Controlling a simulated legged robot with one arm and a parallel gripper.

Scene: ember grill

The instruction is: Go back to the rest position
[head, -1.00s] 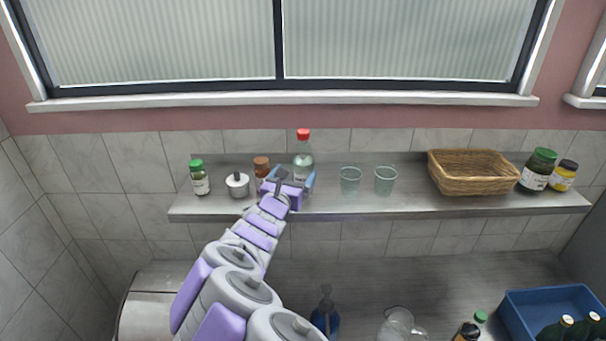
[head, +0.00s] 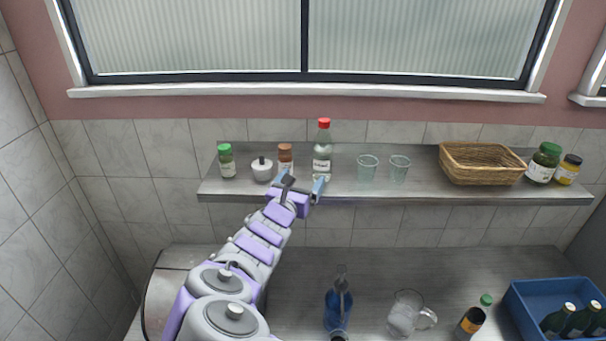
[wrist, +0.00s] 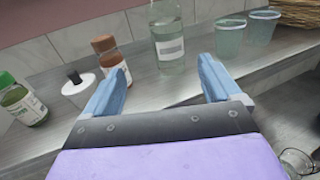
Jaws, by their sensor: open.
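My gripper (head: 302,187) is open and empty at the front edge of the steel wall shelf (head: 420,189). In the wrist view its two blue fingers (wrist: 163,85) are spread apart with nothing between them. A clear bottle with a red cap (head: 322,155) stands upright on the shelf just beyond the fingers, apart from them. A brown-capped bottle (head: 286,153) stands to its left, partly hidden behind the gripper in the head view. My arm reaches up to the shelf from the lower left.
On the shelf are a green-capped jar (head: 226,162), a white pot (head: 262,170), two glasses (head: 368,168), a wicker basket (head: 482,163) and more jars (head: 543,163). Below are a blue bottle (head: 338,305), a glass mug (head: 405,313), a dark bottle (head: 470,322) and a blue crate (head: 520,300).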

